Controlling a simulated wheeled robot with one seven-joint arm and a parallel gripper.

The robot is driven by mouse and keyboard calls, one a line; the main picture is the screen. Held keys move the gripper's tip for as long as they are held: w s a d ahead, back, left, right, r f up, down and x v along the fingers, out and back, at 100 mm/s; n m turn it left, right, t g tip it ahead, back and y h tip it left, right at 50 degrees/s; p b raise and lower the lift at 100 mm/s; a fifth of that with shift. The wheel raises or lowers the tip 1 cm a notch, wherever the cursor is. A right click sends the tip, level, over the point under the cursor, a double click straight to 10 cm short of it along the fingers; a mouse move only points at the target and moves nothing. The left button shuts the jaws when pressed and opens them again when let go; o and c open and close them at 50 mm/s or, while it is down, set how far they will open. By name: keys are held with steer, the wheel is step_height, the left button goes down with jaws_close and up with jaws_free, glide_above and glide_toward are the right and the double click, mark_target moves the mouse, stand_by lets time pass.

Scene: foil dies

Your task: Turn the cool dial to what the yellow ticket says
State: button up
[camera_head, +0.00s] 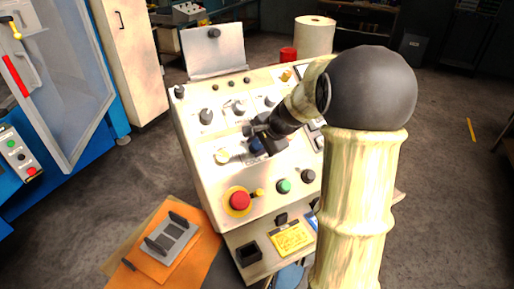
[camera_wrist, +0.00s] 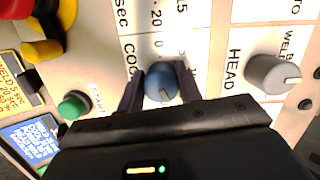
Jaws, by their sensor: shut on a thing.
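The cool dial is a round blue knob (camera_wrist: 160,84) on the cream panel. The letters "COO" and "sec" and scale numbers, among them 0, 20 and 15, show beside it in the wrist view. My gripper (camera_wrist: 159,76) is shut on the knob, one dark finger on each side. A small pale mark shows on the knob's lower edge; its exact setting is hard to read. In the head view my gripper (camera_head: 259,141) mostly hides the knob. The yellow ticket (camera_head: 292,238) lies on the panel's front ledge; it also shows in the wrist view (camera_wrist: 12,86), its small print mostly unclear.
A grey knob (camera_wrist: 272,74) marked HEAD stands right of the blue one in the wrist view. A green button (camera_head: 284,186), a red emergency button (camera_head: 240,200) and a blue ticket (camera_wrist: 32,138) are near. An orange mat (camera_head: 196,249) with a grey fixture lies at left.

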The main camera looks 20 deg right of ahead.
steer(key=shift+w+r+m+t+b, duration=0.1)
steer(key=shift+m+t+b, duration=0.35)
steer(key=shift+m, duration=1.85)
steer(key=o, duration=1)
steer(key=v, duration=1.7)
steer(key=shift+s+p, duration=0.2)
steer(key=shift+p, duration=0.1)
steer(key=shift+d, duration=0.15)
